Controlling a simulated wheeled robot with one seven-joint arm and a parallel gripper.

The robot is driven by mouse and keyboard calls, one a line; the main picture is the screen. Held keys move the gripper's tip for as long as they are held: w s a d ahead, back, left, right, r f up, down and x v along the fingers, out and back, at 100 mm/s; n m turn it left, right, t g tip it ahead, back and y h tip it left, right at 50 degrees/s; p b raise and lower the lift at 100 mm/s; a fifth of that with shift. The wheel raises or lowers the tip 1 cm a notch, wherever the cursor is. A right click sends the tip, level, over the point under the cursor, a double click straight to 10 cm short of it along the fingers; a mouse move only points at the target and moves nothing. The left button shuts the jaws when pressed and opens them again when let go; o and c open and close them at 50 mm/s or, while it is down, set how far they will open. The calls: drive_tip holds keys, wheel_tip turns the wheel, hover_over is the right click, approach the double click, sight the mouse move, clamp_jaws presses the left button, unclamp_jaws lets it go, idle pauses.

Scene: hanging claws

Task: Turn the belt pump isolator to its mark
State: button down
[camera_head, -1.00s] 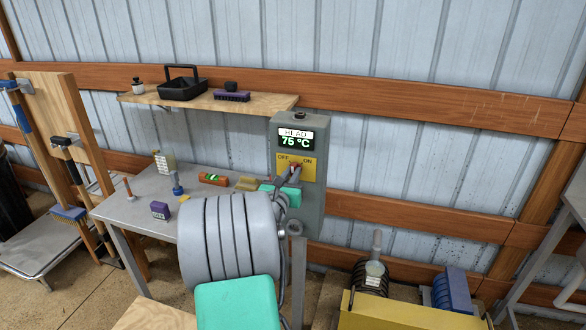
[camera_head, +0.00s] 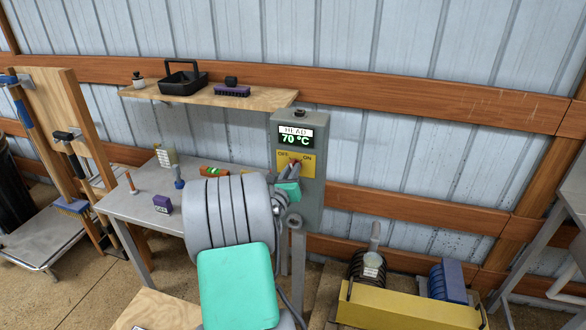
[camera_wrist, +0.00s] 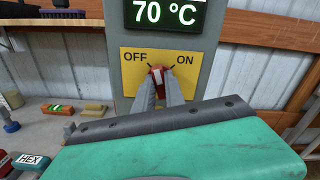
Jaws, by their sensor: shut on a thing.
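The isolator is a red rotary knob (camera_wrist: 157,78) on a yellow plate (camera_wrist: 133,65) marked OFF on the left and ON on the right. In the wrist view the knob's pale pointer stands near upright, between the two marks. The plate is on a grey control box (camera_head: 312,195) with a display (camera_head: 297,136) reading HEAD 70 °C. My gripper (camera_wrist: 160,88) is shut on the knob, one finger on each side. In the head view my gripper (camera_head: 295,167) covers most of the knob.
A grey bench (camera_head: 125,205) left of the box holds a level (camera_head: 213,171), a purple block (camera_head: 162,203) and other small items. A wooden shelf (camera_head: 270,99) above carries a black basket (camera_head: 182,80). A yellow bin (camera_head: 405,308) stands at lower right.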

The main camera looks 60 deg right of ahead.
drive_tip(key=shift+n+p, duration=0.4)
drive_tip(key=shift+p, duration=0.1)
drive_tip(key=n+p, duration=0.2)
drive_tip(key=p, duration=0.1)
drive_tip(key=n+p, duration=0.2)
drive_tip(key=p, duration=0.1)
drive_tip(key=c, duration=1.1)
unclamp_jaws()
drive_tip(key=a, duration=0.4)
drive_tip(key=a+b, duration=0.1)
drive_tip(key=a, duration=0.1)
drive_tip(key=shift+s, duration=0.4)
